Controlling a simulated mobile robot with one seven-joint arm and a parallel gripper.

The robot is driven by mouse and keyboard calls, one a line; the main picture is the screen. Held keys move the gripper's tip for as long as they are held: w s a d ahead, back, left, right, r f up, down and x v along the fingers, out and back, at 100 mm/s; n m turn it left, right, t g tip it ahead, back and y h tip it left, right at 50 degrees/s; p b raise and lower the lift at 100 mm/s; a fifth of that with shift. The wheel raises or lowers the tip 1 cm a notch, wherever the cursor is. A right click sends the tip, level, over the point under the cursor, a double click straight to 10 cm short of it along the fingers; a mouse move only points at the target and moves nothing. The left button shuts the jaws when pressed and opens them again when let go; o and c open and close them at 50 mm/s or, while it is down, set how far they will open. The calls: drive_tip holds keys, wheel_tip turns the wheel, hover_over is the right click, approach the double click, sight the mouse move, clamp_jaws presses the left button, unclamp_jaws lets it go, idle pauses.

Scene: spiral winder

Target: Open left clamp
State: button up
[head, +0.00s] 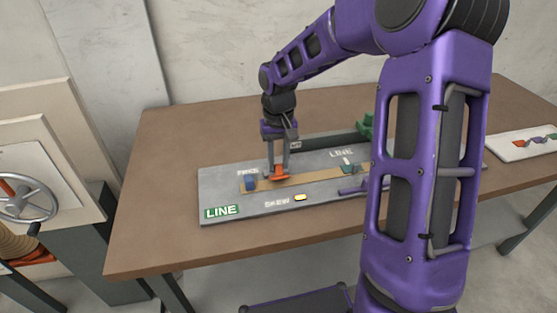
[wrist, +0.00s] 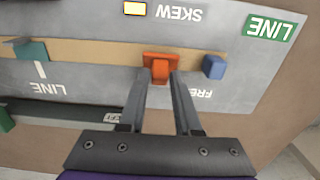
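An orange clamp-like piece (head: 281,171) sits on the tan strip (head: 316,176) of the grey board, toward its left part in the head view. It also shows in the wrist view (wrist: 160,61). I cannot tell for sure that it is the left clamp. My gripper (head: 277,174) points down at the orange piece. In the wrist view its two fingertips (wrist: 162,76) stand on either side of the piece's near end, with a gap between them. I cannot tell whether they press on it. The near end is partly hidden by the fingers.
A blue block (head: 250,183) stands close by on the strip, left of the orange piece in the head view. A teal piece (head: 347,166) is farther right. The board (head: 215,187) lies on a brown table (head: 150,235). My arm hides the board's right part.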

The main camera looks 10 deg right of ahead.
clamp_jaws()
drive_tip(key=shift+r, duration=0.1)
drive_tip(key=shift+w+r+g+p, duration=0.3)
drive_tip(key=shift+g+p, duration=0.1)
drive_tip(key=shift+p, duration=0.8)
drive_tip(key=g+p, duration=0.1)
drive_tip(key=p, duration=0.1)
drive_tip(key=w+g+p, duration=0.1)
drive_tip(key=p, duration=0.1)
drive_tip(key=shift+w+g+p, duration=0.25)
drive_tip(key=shift+g+p, duration=0.05)
drive_tip(key=shift+p, duration=0.05)
drive_tip(key=shift+w+f+g+p, duration=0.35)
drive_tip(key=shift+w+g+p, duration=0.15)
drive_tip(key=shift+g+p, duration=0.4)
drive_tip(key=shift+o, duration=2.4)
unclamp_jaws()
